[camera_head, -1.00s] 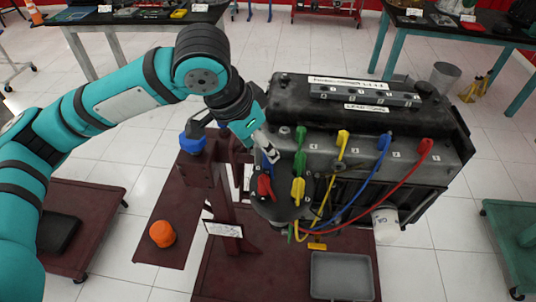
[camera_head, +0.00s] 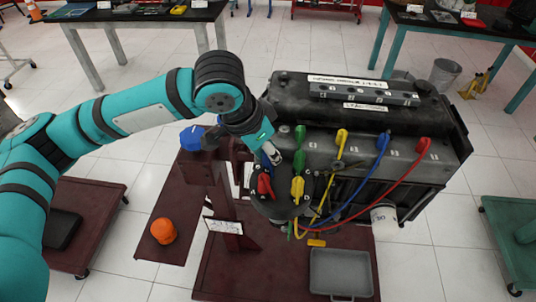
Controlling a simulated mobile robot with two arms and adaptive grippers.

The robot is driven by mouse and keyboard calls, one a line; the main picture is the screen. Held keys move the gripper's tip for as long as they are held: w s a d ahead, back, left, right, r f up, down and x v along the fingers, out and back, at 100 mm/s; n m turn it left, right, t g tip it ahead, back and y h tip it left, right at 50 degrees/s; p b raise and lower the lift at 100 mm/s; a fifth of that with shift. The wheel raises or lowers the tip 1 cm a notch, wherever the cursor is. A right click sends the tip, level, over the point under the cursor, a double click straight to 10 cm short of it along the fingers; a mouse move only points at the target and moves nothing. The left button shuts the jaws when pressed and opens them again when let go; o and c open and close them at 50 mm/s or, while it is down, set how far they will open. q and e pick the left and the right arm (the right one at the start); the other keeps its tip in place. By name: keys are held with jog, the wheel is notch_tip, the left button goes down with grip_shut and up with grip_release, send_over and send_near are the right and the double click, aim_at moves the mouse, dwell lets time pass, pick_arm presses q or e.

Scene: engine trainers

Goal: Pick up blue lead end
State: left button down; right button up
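The engine (camera_head: 330,110) carries coloured leads. The blue lead (camera_head: 358,200) has a blue end (camera_head: 383,143) plugged into the engine's side, and it runs down left toward the round distributor cap (camera_head: 272,207). Red (camera_head: 265,186), yellow (camera_head: 297,188) and green (camera_head: 299,158) ends stand at or near the cap. My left gripper (camera_head: 271,155) points down at the cap's back, just left of the green end and above the red one. A little blue shows beside its fingers; whether they grip it is too small to tell. My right gripper is out of view.
A grey tray (camera_head: 341,273) lies below the engine on the dark red stand (camera_head: 240,275). An orange cap (camera_head: 163,231) sits on the stand's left arm. Tables stand at the back.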

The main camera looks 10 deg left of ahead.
pick_arm(q)
jog(key=shift+r, duration=0.1)
notch_tip(320, 180, up, 10)
jog(key=shift+f+b, duration=0.1)
jog(key=shift+b, duration=0.55)
notch_tip(320, 180, up, 10)
jog(key=p, duration=1.1)
jog(key=w+d+p, duration=0.2)
jog(key=w+d, duration=0.3)
jog(key=w, duration=0.4)
jog(key=w+d+p, duration=0.2)
jog(key=w+d, duration=0.3)
jog(key=w, duration=0.4)
jog(key=shift+d+f, duration=0.3)
jog(key=shift+d, duration=0.1)
jog(key=shift+s+a, duration=0.1)
